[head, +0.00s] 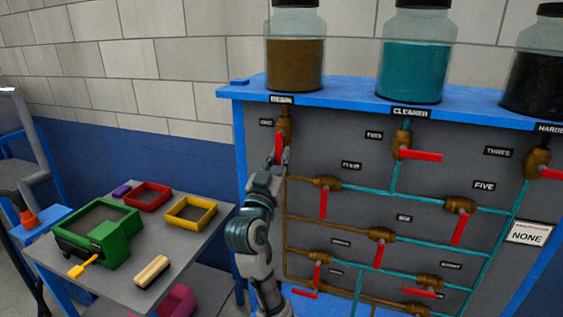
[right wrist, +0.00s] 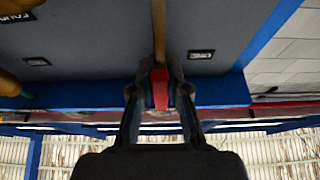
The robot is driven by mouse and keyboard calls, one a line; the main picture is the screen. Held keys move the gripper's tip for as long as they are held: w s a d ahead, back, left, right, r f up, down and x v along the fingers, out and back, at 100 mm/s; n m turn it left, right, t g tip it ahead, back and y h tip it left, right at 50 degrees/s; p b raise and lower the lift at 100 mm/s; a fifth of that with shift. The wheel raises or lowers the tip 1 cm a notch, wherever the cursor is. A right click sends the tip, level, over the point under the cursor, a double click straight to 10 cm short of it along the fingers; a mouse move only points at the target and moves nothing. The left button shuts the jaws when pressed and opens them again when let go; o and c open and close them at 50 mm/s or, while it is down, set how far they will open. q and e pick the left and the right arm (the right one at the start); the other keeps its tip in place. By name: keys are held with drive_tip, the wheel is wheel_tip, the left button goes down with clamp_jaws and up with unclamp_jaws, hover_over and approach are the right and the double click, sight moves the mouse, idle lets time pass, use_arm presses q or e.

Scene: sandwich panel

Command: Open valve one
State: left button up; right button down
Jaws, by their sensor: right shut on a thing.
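Valve one is a brass valve (head: 285,128) under the jar marked resin, next to a small label reading ONE (head: 266,122). Its red handle (head: 278,148) points down, roughly in line with the pipe. My right gripper (head: 279,160) is at this handle, with the arm coming up from below. In the right wrist view the two fingers of the gripper (right wrist: 160,95) are shut on the red handle (right wrist: 160,84), one on each side. My left gripper is not in view.
Other valves with red handles, such as valve two (head: 402,140), sit to the right on the grey panel (head: 340,150). Jars stand on its blue top ledge (head: 340,96). A grey table (head: 190,238) with a green box (head: 100,238) and frames stands left.

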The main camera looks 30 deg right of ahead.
drive_tip(key=shift+a, duration=0.15)
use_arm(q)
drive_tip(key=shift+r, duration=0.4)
use_arm(e)
drive_tip(key=shift+r, duration=0.1)
drive_tip(key=c, duration=1.1)
unclamp_jaws()
drive_tip(key=shift+a, duration=0.1)
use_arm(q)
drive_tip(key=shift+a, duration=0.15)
use_arm(e)
drive_tip(key=shift+a, duration=0.1)
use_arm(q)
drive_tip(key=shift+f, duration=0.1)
use_arm(e)
drive_tip(key=shift+s+a, duration=0.1)
drive_tip(key=shift+a, duration=0.05)
drive_tip(key=v, duration=1.2)
